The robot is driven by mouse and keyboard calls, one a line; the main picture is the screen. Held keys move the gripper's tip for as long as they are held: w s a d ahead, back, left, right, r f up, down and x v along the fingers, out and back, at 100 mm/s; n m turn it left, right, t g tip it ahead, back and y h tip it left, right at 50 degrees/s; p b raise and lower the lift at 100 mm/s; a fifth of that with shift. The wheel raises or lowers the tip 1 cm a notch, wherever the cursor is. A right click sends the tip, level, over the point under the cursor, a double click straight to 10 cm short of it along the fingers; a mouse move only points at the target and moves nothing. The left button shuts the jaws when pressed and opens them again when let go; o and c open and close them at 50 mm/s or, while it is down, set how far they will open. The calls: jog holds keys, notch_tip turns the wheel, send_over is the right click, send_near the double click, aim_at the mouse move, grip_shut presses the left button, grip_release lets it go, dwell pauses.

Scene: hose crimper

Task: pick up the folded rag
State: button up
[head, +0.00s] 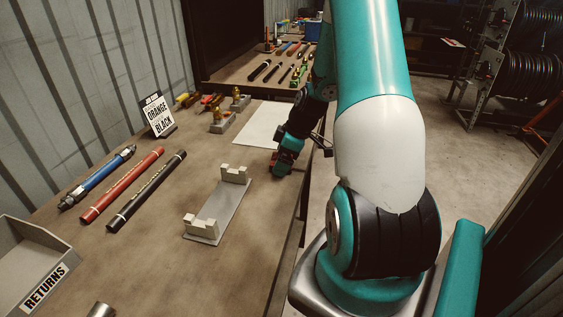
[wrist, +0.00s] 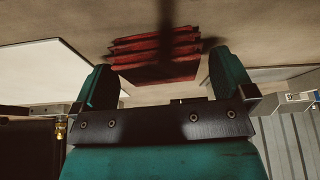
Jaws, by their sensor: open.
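The folded rag (wrist: 157,57) is a dark red stack of layers lying on the brown bench top in the wrist view. My gripper (wrist: 161,64) is open, with one teal finger on each side of the rag; I cannot tell whether either touches it. In the head view my gripper (head: 283,167) is low over the right edge of the bench, beside the white sheet. A little red shows there, and my gripper hides most of the rag.
A white sheet (head: 262,123) lies left of my gripper. A grey plate with pale end blocks (head: 217,209) is nearer. Blue (head: 98,176), red (head: 122,184) and black (head: 146,190) hoses, a sign (head: 158,117) and a RETURNS bin (head: 42,283) stand left.

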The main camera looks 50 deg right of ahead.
jog(key=shift+c, duration=0.2)
jog(key=c, duration=0.9)
jog(key=shift+r, duration=0.1)
notch_tip(320, 180, up, 20)
jog(key=shift+f, duration=0.1)
jog(key=shift+o, duration=0.8)
jog(key=shift+c, duration=0.3)
